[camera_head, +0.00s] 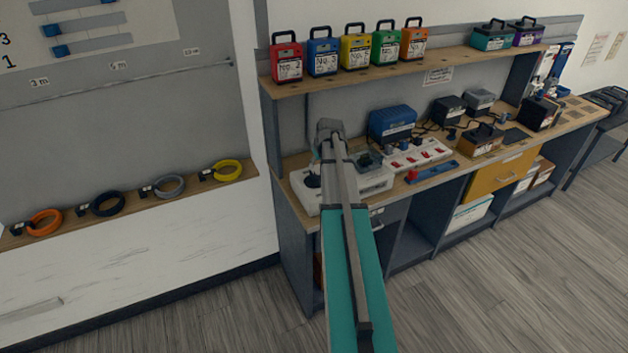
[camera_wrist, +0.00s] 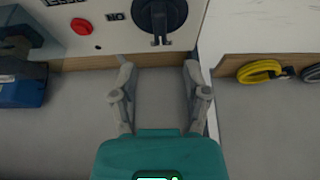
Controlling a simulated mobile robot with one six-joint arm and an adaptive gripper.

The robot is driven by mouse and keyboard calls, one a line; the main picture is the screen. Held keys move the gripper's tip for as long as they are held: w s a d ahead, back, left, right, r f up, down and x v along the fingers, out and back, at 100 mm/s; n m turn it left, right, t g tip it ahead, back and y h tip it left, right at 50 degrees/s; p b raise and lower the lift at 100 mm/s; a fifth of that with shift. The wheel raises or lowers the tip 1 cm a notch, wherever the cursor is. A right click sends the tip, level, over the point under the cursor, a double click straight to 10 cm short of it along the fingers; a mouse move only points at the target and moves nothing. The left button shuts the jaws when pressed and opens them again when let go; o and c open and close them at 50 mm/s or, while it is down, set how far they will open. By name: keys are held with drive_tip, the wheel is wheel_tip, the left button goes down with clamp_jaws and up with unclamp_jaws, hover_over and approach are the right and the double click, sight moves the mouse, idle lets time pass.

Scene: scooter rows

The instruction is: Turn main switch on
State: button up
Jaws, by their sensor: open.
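The main switch, a round black rotary knob (camera_wrist: 160,16) with a raised grip bar, sits on a pale panel at the top of the wrist view. In the head view a white switch box (camera_head: 305,197) with a dark knob stands at the left end of the workbench. My arm covers part of it, and the fingers cannot be made out there.
A red button (camera_wrist: 81,26) is on the same panel. A power strip (camera_head: 418,153), a blue charger (camera_head: 392,122) and a red-blue tool (camera_head: 432,172) lie to the right. A shelf (camera_head: 400,67) with coloured battery packs overhangs the bench. A side wall (camera_head: 260,110) stands left.

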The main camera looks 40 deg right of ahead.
sight(315, 175)
drive_tip(key=shift+b+x, duration=3.7)
drive_tip(key=shift+x, duration=0.65)
